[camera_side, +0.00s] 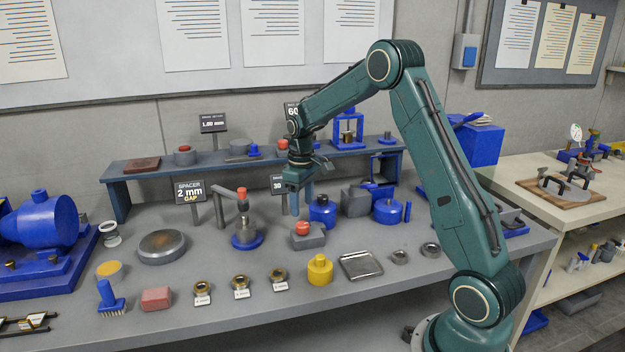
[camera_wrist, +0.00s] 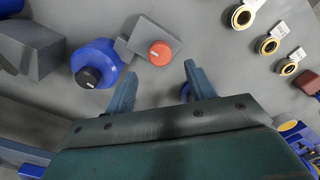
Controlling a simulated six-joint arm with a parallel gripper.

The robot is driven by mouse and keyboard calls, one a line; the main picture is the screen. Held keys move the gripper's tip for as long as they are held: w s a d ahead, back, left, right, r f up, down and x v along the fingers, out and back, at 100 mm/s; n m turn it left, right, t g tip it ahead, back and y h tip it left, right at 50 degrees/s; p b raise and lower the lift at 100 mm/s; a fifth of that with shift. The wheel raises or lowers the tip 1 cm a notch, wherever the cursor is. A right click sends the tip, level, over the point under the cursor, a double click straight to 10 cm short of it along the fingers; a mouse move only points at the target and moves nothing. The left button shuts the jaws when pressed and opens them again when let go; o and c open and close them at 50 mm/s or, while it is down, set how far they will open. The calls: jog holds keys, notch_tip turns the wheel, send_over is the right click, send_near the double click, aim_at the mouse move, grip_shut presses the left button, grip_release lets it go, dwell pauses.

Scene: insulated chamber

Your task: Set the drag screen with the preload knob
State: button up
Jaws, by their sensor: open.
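My gripper (camera_side: 290,203) is open and empty, pointing down above the middle of the bench. Its two fingers also show apart in the wrist view (camera_wrist: 160,84). A grey block with a red-orange knob (camera_side: 302,229) sits just in front of it; in the wrist view this knob (camera_wrist: 160,53) lies beyond the fingertips, untouched. A blue round housing with a black knob (camera_side: 322,210) is beside it, also in the wrist view (camera_wrist: 94,65). A small dark screen (camera_side: 278,184) reading "30" is partly hidden behind my gripper. I cannot tell which knob is the preload knob.
A screen (camera_side: 191,191) reads "SPACER 2 mm GAP". Several tagged brass rings (camera_side: 241,282) and a yellow weight (camera_side: 320,270) lie in front. A raised shelf (camera_side: 150,176) runs behind.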

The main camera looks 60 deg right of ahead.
aim_at(303, 223)
notch_tip(303, 223, down, 6)
jog(key=shift+f, duration=0.25)
jog(key=c, duration=1)
jog(key=shift+o, duration=0.2)
jog(key=shift+m, duration=0.4)
jog(key=m, duration=1.1)
